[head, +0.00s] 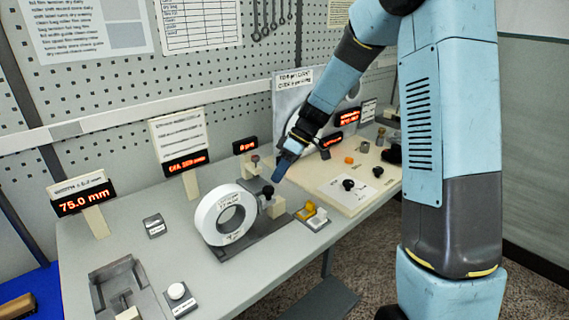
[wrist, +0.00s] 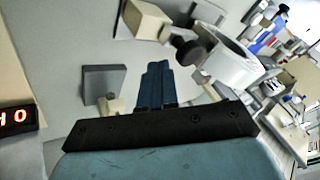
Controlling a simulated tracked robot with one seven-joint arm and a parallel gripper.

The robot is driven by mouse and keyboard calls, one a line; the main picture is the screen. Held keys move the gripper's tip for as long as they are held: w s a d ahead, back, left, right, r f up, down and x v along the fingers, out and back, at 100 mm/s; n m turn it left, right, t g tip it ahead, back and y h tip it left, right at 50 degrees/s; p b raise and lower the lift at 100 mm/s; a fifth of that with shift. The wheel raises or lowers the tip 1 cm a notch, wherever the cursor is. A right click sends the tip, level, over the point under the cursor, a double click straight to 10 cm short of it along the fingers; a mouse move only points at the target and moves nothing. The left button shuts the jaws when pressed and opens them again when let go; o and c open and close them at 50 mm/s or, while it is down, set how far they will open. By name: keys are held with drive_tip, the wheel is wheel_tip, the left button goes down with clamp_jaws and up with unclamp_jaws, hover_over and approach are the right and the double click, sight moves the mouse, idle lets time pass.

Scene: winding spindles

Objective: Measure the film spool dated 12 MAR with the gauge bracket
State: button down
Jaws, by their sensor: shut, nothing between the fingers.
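A white film spool (head: 208,216) stands upright on a dark grey gauge bracket base (head: 262,243) on the bench in the head view. Its face carries a small printed label, too small to read a date. A beige block with a dark knob (head: 268,192) stands at the spool's right side. The spool (wrist: 236,68) also shows at the upper right in the wrist view, near a dark knob (wrist: 188,50). My gripper (head: 278,175) is shut and empty, above and right of the spool, apart from it. Its blue fingers (wrist: 157,84) sit together in the wrist view.
A display (head: 82,200) reads 75.0 mm at the left. Other red displays (head: 187,163) stand along the back. A grey recessed holder (head: 120,288) and a white button (head: 177,291) are at the front left. A yellow piece (head: 308,210) and a beige board (head: 345,205) lie to the right.

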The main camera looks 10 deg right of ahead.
drive_tip(key=shift+s+a+f, duration=0.15)
drive_tip(key=shift+s+a, duration=0.3)
drive_tip(key=shift+s, duration=0.25)
